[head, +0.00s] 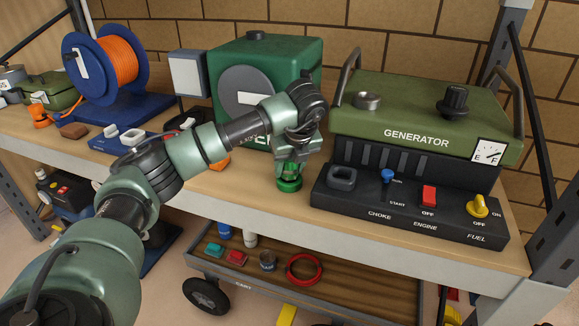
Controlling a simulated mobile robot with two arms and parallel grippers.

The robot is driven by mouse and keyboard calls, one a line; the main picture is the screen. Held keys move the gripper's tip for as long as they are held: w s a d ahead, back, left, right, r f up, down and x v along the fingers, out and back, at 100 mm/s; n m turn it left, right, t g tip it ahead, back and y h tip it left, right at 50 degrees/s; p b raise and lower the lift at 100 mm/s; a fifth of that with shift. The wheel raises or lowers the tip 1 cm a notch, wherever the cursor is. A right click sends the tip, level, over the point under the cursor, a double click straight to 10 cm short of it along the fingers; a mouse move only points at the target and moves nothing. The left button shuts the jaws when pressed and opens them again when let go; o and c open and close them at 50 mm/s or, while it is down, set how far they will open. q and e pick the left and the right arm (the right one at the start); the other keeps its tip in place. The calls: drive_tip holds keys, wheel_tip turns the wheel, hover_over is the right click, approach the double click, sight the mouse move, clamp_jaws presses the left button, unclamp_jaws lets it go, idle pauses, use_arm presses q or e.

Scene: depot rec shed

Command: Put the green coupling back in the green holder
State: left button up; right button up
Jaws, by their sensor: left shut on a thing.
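My left gripper (291,165) points down at the front edge of the shelf, between the dark green machine and the generator. It is shut on the green coupling (289,184), whose lower part shows as a round green rim under the fingers. The fingers hide its upper part. I cannot tell whether this rim touches the shelf or whether any of the green there belongs to the green holder. I cannot make out the holder separately. My right gripper is not in view.
The olive generator (420,120) and its black control panel (410,205) stand close on the right. The dark green machine (300,62) stands behind. An orange cable reel (117,60) is at the left. A cart (330,290) with a red ring (304,270) stands below the shelf.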

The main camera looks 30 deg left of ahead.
use_arm(q)
drive_tip(key=shift+r, duration=0.1)
drive_tip(key=o, duration=1.4)
drive_tip(key=shift+o, duration=0.2)
drive_tip(key=b+v, duration=0.1)
drive_tip(key=v, duration=0.6)
drive_tip(key=shift+s+d+r, duration=0.15)
drive_tip(key=shift+d+r, duration=0.05)
drive_tip(key=shift+r, duration=0.15)
drive_tip(key=shift+s+f, duration=0.1)
